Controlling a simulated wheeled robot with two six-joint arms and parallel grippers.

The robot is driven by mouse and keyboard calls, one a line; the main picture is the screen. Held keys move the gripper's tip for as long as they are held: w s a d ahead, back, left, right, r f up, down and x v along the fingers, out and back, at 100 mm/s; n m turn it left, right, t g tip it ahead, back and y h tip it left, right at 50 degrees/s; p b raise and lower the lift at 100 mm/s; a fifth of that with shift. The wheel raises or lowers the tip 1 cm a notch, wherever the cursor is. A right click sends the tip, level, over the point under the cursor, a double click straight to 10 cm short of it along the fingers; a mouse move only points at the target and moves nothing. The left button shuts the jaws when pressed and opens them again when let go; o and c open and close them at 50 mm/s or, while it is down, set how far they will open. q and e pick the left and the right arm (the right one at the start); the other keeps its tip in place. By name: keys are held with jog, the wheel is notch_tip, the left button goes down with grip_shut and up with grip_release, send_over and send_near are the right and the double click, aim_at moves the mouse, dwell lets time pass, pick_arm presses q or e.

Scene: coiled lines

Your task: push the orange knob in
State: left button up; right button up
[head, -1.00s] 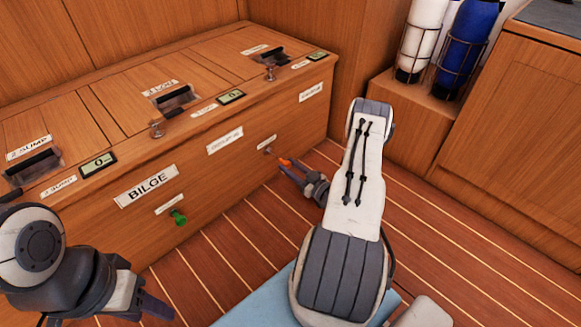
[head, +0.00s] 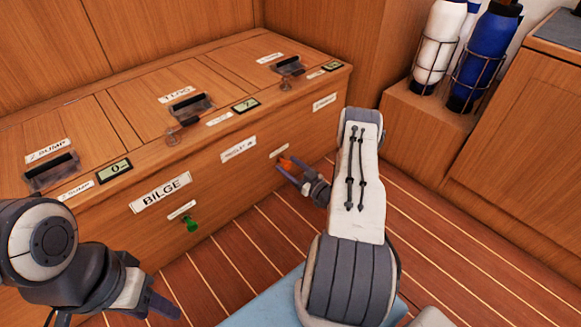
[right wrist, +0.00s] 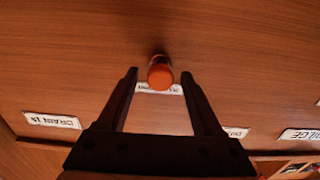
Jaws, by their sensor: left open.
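The orange knob (head: 287,163) sticks out from the wooden front of the long locker, below a small white label. In the right wrist view the knob (right wrist: 160,75) faces me, between and level with the two fingertips. My right gripper (head: 290,172) is at the knob. Its fingers stand apart on either side in the right wrist view (right wrist: 160,85), with a gap to the knob on both sides. My left gripper (head: 155,300) is open and empty at the lower left, away from the locker front.
A green knob (head: 191,224) sits on the same front, left of the orange one, under the BILGE label (head: 161,192). Lidded hatches and small displays (head: 114,171) line the locker top. Blue and white cylinders (head: 484,52) stand in racks at the right. The striped floor (head: 450,230) is clear.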

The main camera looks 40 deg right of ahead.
jog(key=shift+s, duration=0.15)
jog(key=s+p, duration=0.5)
jog(key=s, duration=0.5)
jog(key=shift+d, duration=0.4)
jog(key=shift+s, duration=0.15)
